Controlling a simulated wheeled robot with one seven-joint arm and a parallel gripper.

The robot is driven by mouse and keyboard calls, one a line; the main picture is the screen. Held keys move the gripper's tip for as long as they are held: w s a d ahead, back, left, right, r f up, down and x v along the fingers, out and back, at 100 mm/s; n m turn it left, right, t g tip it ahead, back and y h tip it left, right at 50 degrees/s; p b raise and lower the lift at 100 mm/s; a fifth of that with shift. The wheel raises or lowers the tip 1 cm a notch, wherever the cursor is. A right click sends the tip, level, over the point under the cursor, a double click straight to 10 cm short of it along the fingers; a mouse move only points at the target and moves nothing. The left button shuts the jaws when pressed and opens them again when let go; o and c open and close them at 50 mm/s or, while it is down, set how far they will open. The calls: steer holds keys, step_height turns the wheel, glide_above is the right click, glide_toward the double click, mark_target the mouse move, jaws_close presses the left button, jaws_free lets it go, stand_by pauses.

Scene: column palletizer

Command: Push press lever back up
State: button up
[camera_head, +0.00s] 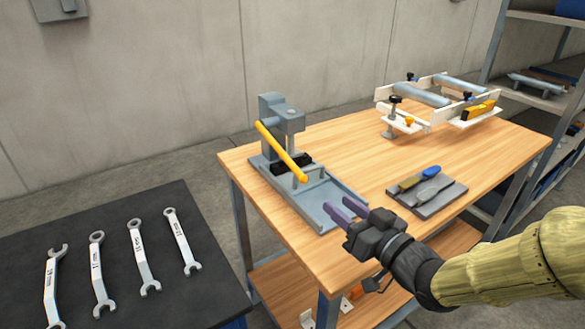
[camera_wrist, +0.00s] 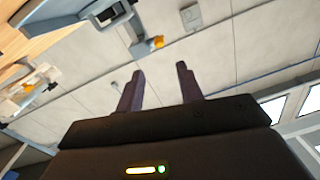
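The press (camera_head: 283,128) is a grey block on a grey base plate (camera_head: 318,196) at the left part of the wooden table. In the wrist view the gripper (camera_wrist: 160,88) is open too, and a yellow lever end (camera_wrist: 157,42) shows beyond the fingers, left of centre.
A white fixture (camera_head: 437,101) with rollers stands at the back right. A dark table (camera_head: 110,250) at left holds several wrenches. Shelves (camera_head: 540,100) stand at right. Wood is clear between press and fixture.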

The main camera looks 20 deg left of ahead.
mark_target(293, 168)
steer(key=p+x, duration=1)
steer(key=x, duration=0.7)
steer(key=shift+w+a+p, duration=0.15)
steer(key=shift+p, duration=0.25)
jaws_close()
